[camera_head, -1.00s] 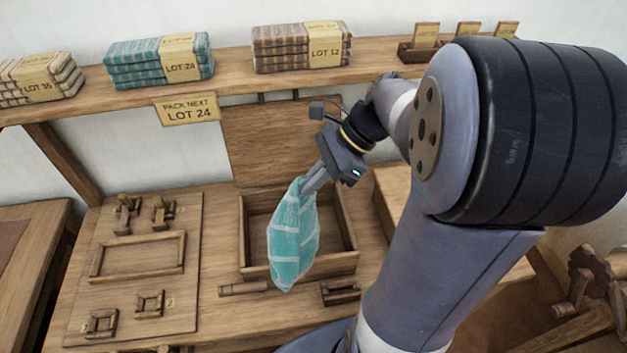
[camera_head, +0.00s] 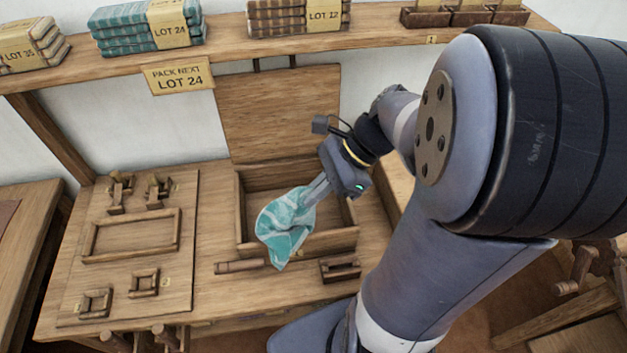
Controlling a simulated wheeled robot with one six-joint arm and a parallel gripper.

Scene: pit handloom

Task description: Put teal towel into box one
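The teal towel (camera_head: 284,228) has white stripes and hangs bunched from my gripper (camera_head: 312,192), which is shut on its upper part. The towel is over the front left of the open wooden box (camera_head: 338,240) on the bench. Its lower end hangs in front of the box's front wall, near the bench top. The fingertips are partly hidden by the cloth. The box's lid (camera_head: 280,112) stands upright at its back. The towel covers part of the box's inside, and I cannot tell whether its cloth touches the box.
A shelf (camera_head: 225,62) above holds folded stacks, including a teal one (camera_head: 150,32) marked LOT 24. A sign (camera_head: 180,77) reads PACK NEXT LOT 24. A fixture board (camera_head: 135,270) lies left of the box. A wooden bar (camera_head: 240,266) and small block (camera_head: 340,268) lie in front.

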